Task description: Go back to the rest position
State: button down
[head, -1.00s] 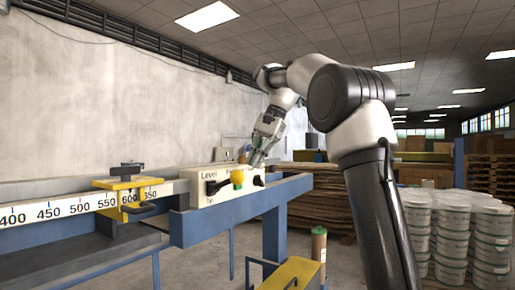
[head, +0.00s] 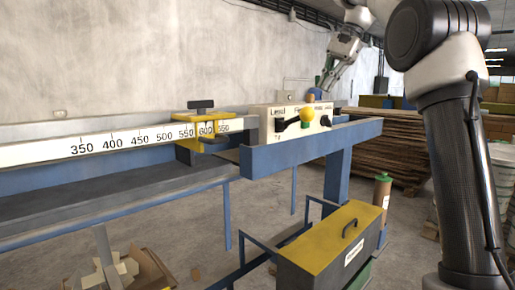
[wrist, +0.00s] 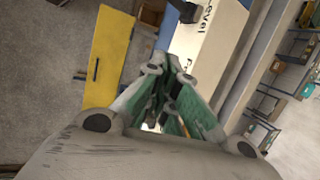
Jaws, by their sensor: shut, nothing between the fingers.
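My gripper (head: 320,92) is shut and empty. In the head view it hangs above and behind the white control box (head: 268,127), at the right end of the blue machine frame (head: 285,154). In the wrist view the closed fingers (wrist: 172,85) point toward the white box (wrist: 207,50). The box carries a yellow knob (head: 307,115) on a dark lever. My arm rises on the right side of the head view, bent over at the top. The fingertips are small in the head view, and I cannot tell their exact height above the box.
A measuring rail (head: 55,150) with a yellow clamp (head: 190,148) runs to the left. Stacked boards (head: 385,150) stand behind. Cardboard scraps (head: 150,268) lie on the floor. Some grey floor is clear.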

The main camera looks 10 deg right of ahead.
jog(key=d+f+n+t+h, duration=0.15)
jog(key=d+f+n, duration=0.25)
jog(key=f, duration=0.7)
jog(key=s+d+f+n+h, duration=0.1)
jog(key=s+f, duration=0.4)
jog(key=s, duration=0.6)
jog(key=s+f+n+t+h, duration=0.1)
jog(key=s+f, duration=0.4)
jog(key=s, duration=0.5)
jog(key=s+d+f+n+h, duration=0.1)
jog(key=s+f+n, duration=0.2)
jog(key=s, duration=0.8)
notch_tip(320, 180, down, 2)
jog(key=shift+s+d+f+n, duration=0.1)
jog(key=shift+s+d+n, duration=0.2)
jog(key=shift+t, duration=0.25)
